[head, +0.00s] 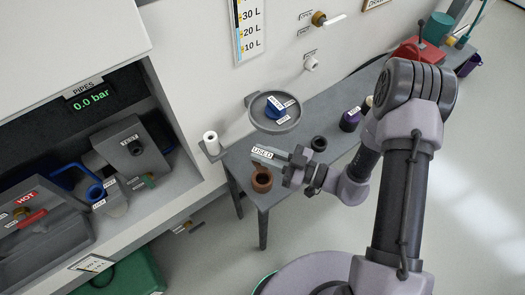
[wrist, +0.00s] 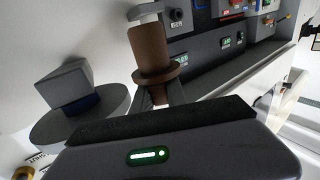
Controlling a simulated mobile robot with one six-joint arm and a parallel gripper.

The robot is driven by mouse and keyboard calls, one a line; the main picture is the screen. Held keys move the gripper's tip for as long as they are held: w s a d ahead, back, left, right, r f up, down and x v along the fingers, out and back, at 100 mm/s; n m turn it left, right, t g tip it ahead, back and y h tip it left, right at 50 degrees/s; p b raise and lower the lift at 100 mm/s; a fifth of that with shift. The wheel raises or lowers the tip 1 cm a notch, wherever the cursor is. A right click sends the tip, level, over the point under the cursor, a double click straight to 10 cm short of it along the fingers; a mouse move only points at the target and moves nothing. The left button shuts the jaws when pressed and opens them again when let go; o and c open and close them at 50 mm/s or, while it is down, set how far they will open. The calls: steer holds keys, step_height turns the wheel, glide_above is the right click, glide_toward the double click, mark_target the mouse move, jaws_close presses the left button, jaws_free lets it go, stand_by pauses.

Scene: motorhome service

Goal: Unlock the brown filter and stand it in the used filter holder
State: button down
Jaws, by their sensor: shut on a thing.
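My gripper (head: 280,165) is shut on the brown filter (head: 262,180) above the left end of the grey bench. In the wrist view the brown filter (wrist: 150,50) is a brown cylinder with a wide flange, and the jaws meet it at the flange end. A pale grey piece shows at its far end; I cannot tell whether they touch. A plate labelled USED (head: 262,153) is right beside the filter in the head view. The used filter holder itself is not clearly visible, perhaps hidden by the filter and gripper.
A white cylinder (head: 211,141) stands on a bracket to the left. A black ring (head: 318,143) and a purple item (head: 350,120) are on the bench. A service bay is at left.

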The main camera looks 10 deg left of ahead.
step_height(320, 180, down, 6)
steer(key=b, duration=0.3)
steer(key=shift+r+b, duration=0.1)
steer(key=shift+b, duration=0.2)
steer(key=shift+p, duration=0.75)
stand_by(0.9)
steer(key=shift+f+b, duration=2)
steer(key=shift+f, duration=1)
steer(key=c, duration=1.3)
jaws_free()
steer(key=shift+o, duration=0.2)
steer(key=shift+d, duration=0.1)
steer(key=s+d+p, duration=0.3)
steer(key=d, duration=1.4)
